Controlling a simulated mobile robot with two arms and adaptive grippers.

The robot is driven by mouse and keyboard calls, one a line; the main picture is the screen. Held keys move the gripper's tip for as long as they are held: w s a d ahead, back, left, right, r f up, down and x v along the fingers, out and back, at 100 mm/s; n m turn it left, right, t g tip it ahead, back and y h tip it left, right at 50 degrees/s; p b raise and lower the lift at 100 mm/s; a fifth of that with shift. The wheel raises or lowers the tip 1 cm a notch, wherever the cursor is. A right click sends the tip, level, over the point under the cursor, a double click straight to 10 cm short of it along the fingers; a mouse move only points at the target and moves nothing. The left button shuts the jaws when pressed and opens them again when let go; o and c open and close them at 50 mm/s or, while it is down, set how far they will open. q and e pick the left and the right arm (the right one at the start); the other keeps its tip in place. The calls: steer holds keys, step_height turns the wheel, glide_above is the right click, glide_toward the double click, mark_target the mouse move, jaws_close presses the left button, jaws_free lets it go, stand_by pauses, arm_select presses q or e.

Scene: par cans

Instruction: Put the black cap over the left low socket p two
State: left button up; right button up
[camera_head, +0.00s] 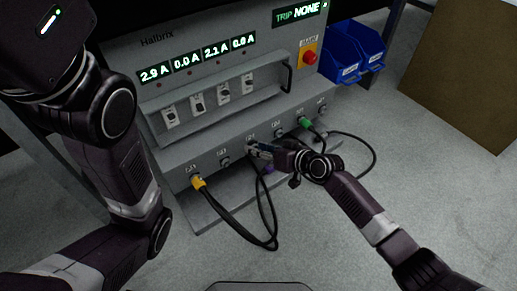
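The grey power unit (218,128) has a low row of sockets along its slanted front ledge; the labels are too small to read surely. At the left end a yellow plug (198,183) sits in a socket. To its right is a socket without a coloured plug (224,161). I cannot make out a black cap. My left arm crosses the left side; its fingers are not visible.
A green plug (304,122) is in the right part of the ledge. Black cables loop in front of the unit. Above are several switches, a handle bar and a red button (309,57). Blue bins (345,52) and a brown board (465,70) are at right.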

steer(key=shift+o, duration=0.8)
